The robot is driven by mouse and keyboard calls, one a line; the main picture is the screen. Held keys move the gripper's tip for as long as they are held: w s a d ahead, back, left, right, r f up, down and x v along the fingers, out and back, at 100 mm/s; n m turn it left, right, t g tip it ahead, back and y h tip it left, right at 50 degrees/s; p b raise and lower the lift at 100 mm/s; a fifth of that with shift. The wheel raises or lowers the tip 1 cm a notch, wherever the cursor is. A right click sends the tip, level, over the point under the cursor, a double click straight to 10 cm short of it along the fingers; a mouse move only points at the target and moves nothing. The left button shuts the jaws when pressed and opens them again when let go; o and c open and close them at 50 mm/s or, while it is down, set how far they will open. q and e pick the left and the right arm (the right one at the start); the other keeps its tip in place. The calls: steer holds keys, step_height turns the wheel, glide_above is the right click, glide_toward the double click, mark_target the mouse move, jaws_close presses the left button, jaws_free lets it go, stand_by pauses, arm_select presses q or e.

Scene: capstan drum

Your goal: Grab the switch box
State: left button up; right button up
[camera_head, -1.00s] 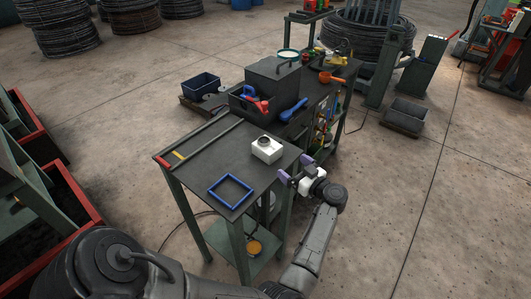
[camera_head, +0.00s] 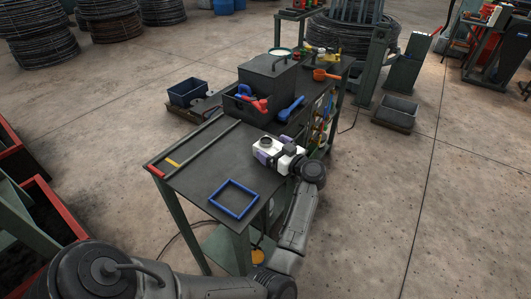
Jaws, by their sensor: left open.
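The switch box (camera_head: 267,144) is a small white box with a dark round knob on top. It stands upright on the dark bench top (camera_head: 205,160), near its right edge. My left gripper (camera_head: 273,149) reaches in from the right at the box. Its purple-tipped fingers are open, one at the near side of the box and one at the far side. The gripper hides the right part of the box, and I cannot tell whether the fingers touch it. My right gripper is not in view.
A blue square frame (camera_head: 234,199) lies on the bench in front of the box. Behind it stand a dark tool bin (camera_head: 240,108) with red and blue tools and a blue-handled tool (camera_head: 291,109). The bench's left middle is mostly clear.

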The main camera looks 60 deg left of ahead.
arm_select(q)
steer(key=shift+a, duration=0.15)
steer(key=shift+c, duration=0.2)
steer(key=c, duration=1.2)
